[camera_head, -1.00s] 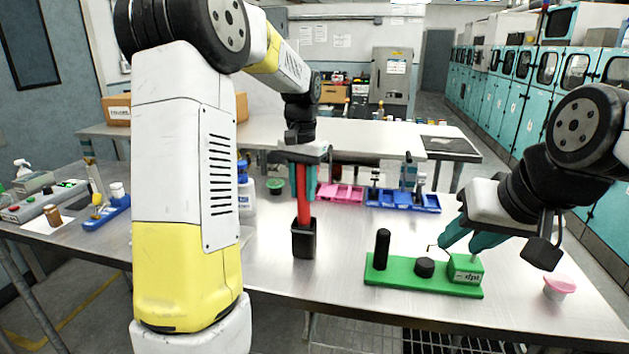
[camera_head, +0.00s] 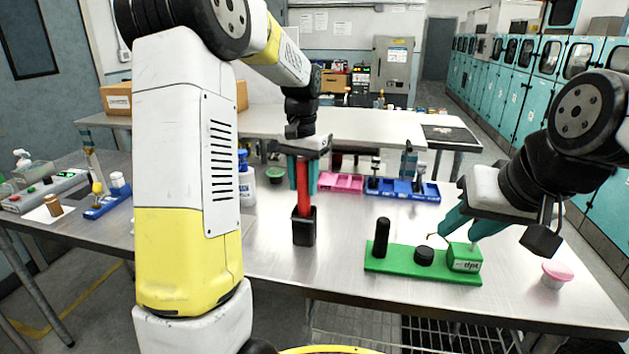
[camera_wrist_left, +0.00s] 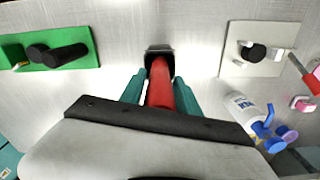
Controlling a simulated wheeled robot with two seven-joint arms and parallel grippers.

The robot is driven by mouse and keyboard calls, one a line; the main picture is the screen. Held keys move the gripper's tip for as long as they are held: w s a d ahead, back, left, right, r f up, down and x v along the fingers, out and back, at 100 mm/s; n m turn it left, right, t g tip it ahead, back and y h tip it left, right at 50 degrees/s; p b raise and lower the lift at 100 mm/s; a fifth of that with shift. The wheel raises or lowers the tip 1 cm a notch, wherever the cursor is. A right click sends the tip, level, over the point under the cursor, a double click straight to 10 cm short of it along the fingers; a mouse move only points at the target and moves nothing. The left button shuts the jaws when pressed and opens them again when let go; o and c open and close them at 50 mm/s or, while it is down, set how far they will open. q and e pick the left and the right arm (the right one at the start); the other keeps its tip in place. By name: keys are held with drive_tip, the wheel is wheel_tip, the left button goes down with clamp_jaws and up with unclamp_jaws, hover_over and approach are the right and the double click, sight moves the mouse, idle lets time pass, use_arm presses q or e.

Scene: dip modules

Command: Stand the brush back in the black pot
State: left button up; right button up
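The red brush (camera_head: 304,199) stands upright with its lower end inside the black pot (camera_head: 304,229), on the table left of the green base. In the left wrist view, the brush (camera_wrist_left: 160,90) runs into the dark pot (camera_wrist_left: 159,50). My left gripper (camera_head: 304,184) has its teal fingers on either side of the brush, spread with small gaps beside it; it also shows in the left wrist view (camera_wrist_left: 160,84). My right gripper (camera_head: 468,232) hangs above the green base's right end, its fingers apart with no held object visible.
The green base (camera_head: 408,262) carries a tall black post, a low black knob and a labelled block. A pink-lidded cup (camera_head: 557,275) stands right of it. Pink (camera_head: 340,183) and blue (camera_head: 402,190) trays and a white bottle (camera_head: 246,185) are behind. The front table middle is clear.

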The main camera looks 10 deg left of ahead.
use_arm(q)
drive_tip(key=shift+o, duration=1)
